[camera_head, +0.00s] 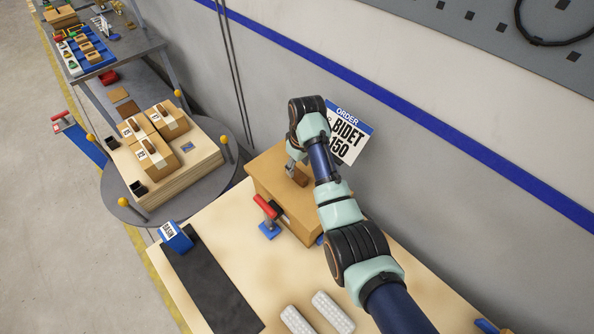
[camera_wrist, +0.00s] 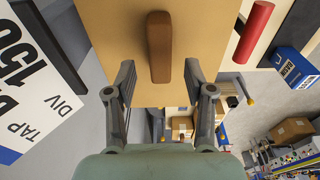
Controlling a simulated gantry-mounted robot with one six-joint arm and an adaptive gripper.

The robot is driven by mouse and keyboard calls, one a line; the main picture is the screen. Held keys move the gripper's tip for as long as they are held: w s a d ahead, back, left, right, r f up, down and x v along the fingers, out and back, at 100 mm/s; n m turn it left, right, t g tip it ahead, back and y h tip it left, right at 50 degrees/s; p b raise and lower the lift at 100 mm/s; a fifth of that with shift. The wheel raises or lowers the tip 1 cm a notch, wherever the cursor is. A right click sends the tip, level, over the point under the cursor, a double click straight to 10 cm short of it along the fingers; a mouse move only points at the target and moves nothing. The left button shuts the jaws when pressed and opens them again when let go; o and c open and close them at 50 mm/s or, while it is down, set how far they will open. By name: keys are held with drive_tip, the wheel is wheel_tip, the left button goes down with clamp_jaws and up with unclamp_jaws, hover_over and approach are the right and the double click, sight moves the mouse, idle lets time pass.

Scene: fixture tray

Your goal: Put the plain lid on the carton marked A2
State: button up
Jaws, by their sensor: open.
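A plain tan top with a brown bar handle (camera_wrist: 159,45) fills the upper middle of the wrist view. In the head view this handle (camera_head: 299,176) stands on a large tan box (camera_head: 272,178); I cannot tell whether the top is a separate lid. My gripper (camera_wrist: 156,72) is open, its fingers on either side of the handle's near end and apart from it. In the head view my gripper (camera_head: 291,168) is partly hidden by my arm. Several labelled cartons (camera_head: 162,160) with brown handles stand on a stack at the left; their marks are too small to read.
The cartons' stack (camera_head: 195,172) is on a round grey table (camera_head: 232,165) with yellow-topped posts. A red-handled clamp (camera_head: 266,208) stands beside the tan box. A dark strip (camera_head: 215,285), a blue labelled block (camera_head: 175,237) and two white ribbed pieces (camera_head: 332,311) lie in front. An order sign (camera_head: 348,135) is behind my arm.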

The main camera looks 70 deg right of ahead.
sight(300, 174)
wheel_tip(300, 174, up, 7)
drive_tip(key=shift+s+a, duration=0.2)
drive_tip(key=shift+s, duration=0.2)
drive_tip(key=w+a+n+t+h, duration=0.1)
drive_tip(key=w+a+t, duration=0.35)
drive_tip(key=a, duration=0.95)
drive_tip(key=w+a+n+t+h, duration=0.1)
drive_tip(key=w+a+n+t, duration=0.1)
drive_tip(key=w+a, duration=0.85)
drive_tip(key=s+a+r+t+y, duration=0.1)
drive_tip(key=s+a+r, duration=0.2)
drive_tip(key=a, duration=0.4)
drive_tip(key=s+a+r+n+t, duration=0.1)
drive_tip(key=s+a+r+t, duration=0.1)
drive_tip(key=s+a, duration=0.2)
drive_tip(key=s+a+r+t+y, duration=0.1)
drive_tip(key=s+a+r+t, duration=0.1)
drive_tip(key=a, duration=0.8)
drive_tip(key=shift+s+a+r+n+y, duration=0.3)
drive_tip(key=shift+s+a+r, duration=0.05)
drive_tip(key=shift+s+r, duration=0.5)
